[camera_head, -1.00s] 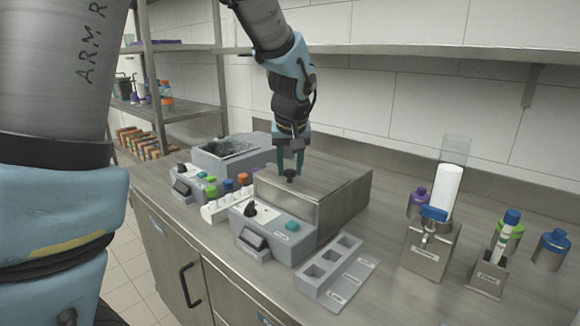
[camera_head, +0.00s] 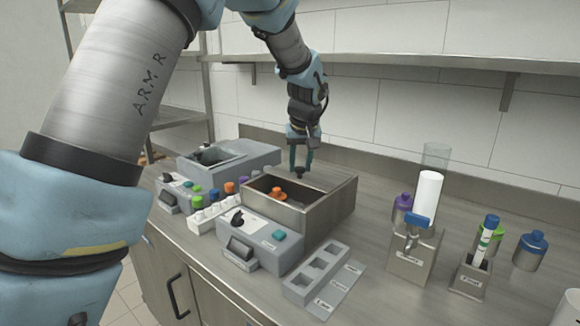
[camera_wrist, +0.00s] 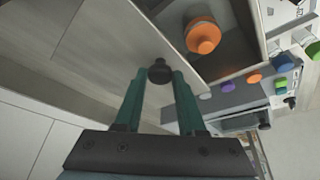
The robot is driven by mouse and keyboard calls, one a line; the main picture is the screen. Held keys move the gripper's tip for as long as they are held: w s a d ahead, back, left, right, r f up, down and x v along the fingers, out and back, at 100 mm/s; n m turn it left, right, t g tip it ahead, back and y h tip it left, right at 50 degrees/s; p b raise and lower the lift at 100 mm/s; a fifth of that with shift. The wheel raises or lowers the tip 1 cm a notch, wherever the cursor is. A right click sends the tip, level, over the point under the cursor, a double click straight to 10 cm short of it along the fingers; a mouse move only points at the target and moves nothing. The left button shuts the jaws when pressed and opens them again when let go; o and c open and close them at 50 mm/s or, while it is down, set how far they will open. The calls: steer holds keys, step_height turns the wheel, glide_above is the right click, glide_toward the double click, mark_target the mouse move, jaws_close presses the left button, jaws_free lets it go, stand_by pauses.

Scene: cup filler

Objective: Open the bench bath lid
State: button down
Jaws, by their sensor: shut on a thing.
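The bench bath (camera_head: 328,212) is a steel box behind a grey control panel, with its top partly uncovered. Its flat steel lid (camera_wrist: 120,40) lies slid toward the back, and the front of the opening shows the inside. My gripper (camera_head: 300,170) is shut on the black lid knob (camera_wrist: 160,72), which sits between the green fingertips in the wrist view. An orange-capped thing (camera_head: 278,193) stands inside the uncovered part of the bath and also shows in the wrist view (camera_wrist: 203,36).
A white rack of colour-capped tubes (camera_head: 212,212) stands in front. A grey block with square wells (camera_head: 318,275), a steel dispenser (camera_head: 415,255) and bottles (camera_head: 530,250) stand at right. A shelf (camera_head: 400,62) runs above the bench.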

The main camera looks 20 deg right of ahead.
steer(key=shift+d, duration=0.1)
steer(key=c, duration=0.5)
jaws_free()
steer(key=b+v, duration=0.2)
steer(key=v, duration=0.9)
steer(key=shift+f, duration=0.1)
steer(key=w+a+f+n+g+y, duration=0.1)
steer(key=a+f, duration=0.4)
steer(key=a, duration=0.5)
steer(key=w+a+f, duration=0.1)
steer(key=a+f, duration=0.3)
steer(key=a, duration=0.7)
steer(key=s+a+f, duration=0.3)
steer(key=s+a, duration=0.1)
steer(key=a, duration=0.1)
steer(key=s+a+f+n+g, duration=0.1)
steer(key=s+a+f, duration=0.2)
steer(key=a, duration=0.3)
steer(key=s+a+f, duration=0.3)
steer(key=s+a, duration=0.1)
steer(key=a, duration=0.2)
steer(key=shift+s+g, duration=0.3)
